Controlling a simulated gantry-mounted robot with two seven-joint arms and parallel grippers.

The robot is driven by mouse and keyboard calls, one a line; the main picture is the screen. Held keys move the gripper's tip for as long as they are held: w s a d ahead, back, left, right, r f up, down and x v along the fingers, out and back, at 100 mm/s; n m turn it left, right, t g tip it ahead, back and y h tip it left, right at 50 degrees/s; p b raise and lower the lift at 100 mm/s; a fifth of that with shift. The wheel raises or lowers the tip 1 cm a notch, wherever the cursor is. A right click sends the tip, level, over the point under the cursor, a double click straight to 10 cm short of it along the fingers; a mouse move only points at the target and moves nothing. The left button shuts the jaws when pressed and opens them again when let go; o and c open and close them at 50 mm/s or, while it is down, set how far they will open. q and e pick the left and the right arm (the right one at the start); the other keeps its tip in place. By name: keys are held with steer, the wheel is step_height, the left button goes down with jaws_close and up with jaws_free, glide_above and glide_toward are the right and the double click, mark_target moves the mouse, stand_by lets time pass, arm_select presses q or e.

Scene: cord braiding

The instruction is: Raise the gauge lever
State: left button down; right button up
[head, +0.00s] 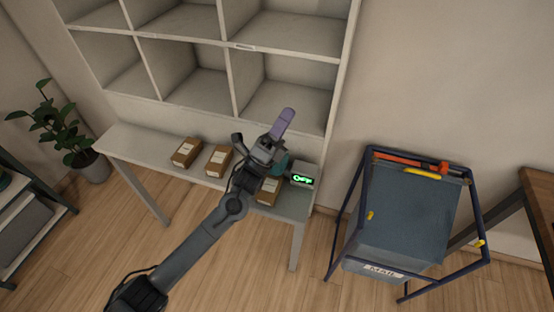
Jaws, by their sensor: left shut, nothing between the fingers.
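My left gripper (285,121), with pale purple fingers, is shut and empty. It is above the back of the bench, in front of the lower cubbies, and points up and to the right in the head view. Beyond its wrist, on the bench, is a small light grey box with a green lit display (303,180) that seems to read "OFF". A teal object (282,162) beside it is partly hidden by my gripper. I cannot make out a gauge lever. My right gripper is not in view.
Small brown boxes lie on the white bench (130,146), two at left (186,152) (218,160) and one (267,192) beside my wrist. Empty cubbies (195,90) stand above. A blue mail cart (405,215) is at right, a potted plant (60,130) at left.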

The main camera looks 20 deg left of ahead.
arm_select(q)
steer(key=s+a+f+n+y+p, duration=0.25)
steer(key=s+f+n+y, duration=0.45)
steer(key=f, duration=0.4)
steer(key=s+a+f+n+y+p, duration=0.25)
steer(key=s+f+n+y, duration=0.25)
steer(key=s+f+y, duration=0.5)
steer(key=w+r, duration=0.2)
steer(key=w, duration=0.5)
steer(key=w+r+h, duration=0.1)
steer(key=w+r, duration=0.1)
steer(key=w, duration=0.5)
steer(key=shift+d+r+t, duration=0.2)
steer(key=shift+r+t, duration=0.15)
steer(key=shift+t, duration=0.05)
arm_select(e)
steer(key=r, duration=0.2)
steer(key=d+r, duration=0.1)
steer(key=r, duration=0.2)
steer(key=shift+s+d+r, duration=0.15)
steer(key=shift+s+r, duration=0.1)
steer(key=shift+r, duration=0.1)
